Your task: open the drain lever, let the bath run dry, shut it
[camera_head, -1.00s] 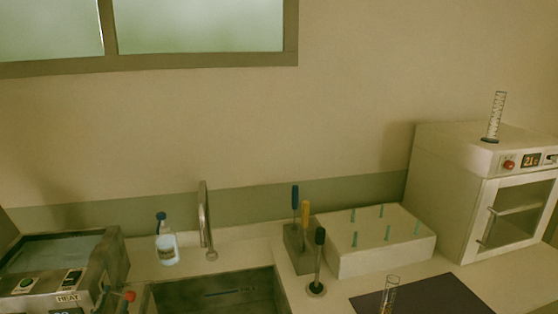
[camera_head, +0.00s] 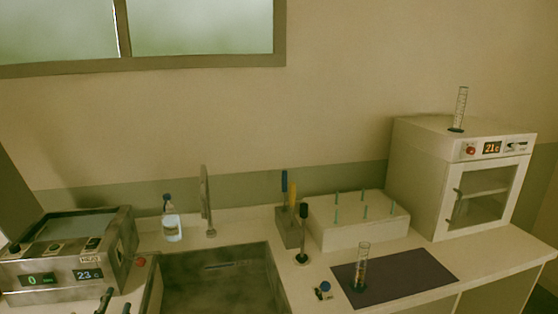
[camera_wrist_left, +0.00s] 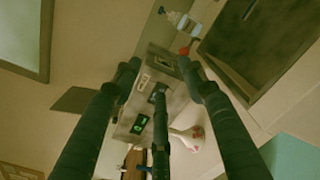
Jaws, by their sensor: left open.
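The bath (camera_head: 75,225) is a grey metal box at the left of the counter in the head view. Its front has a HEAT label, a green display reading 0 and a blue one reading 23. The drain lever's red knob (camera_head: 140,262) shows at its right side. In the left wrist view the bath panel (camera_wrist_left: 137,124) lies beyond my fingers, with the red knob (camera_wrist_left: 184,51) near the right fingertip, apparently apart. My left gripper (camera_head: 116,303) is open and empty, in front of the bath. Its fingers (camera_wrist_left: 158,70) spread wide. The water level cannot be told. My right gripper is not in view.
The sink (camera_head: 215,285) lies right of the bath, with a tap (camera_head: 206,200) and spray bottle (camera_head: 171,220) behind. Farther right are a pegged white block (camera_head: 355,232), a dark mat (camera_head: 425,272) with a glass cylinder (camera_head: 361,268), and a white oven (camera_head: 465,185).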

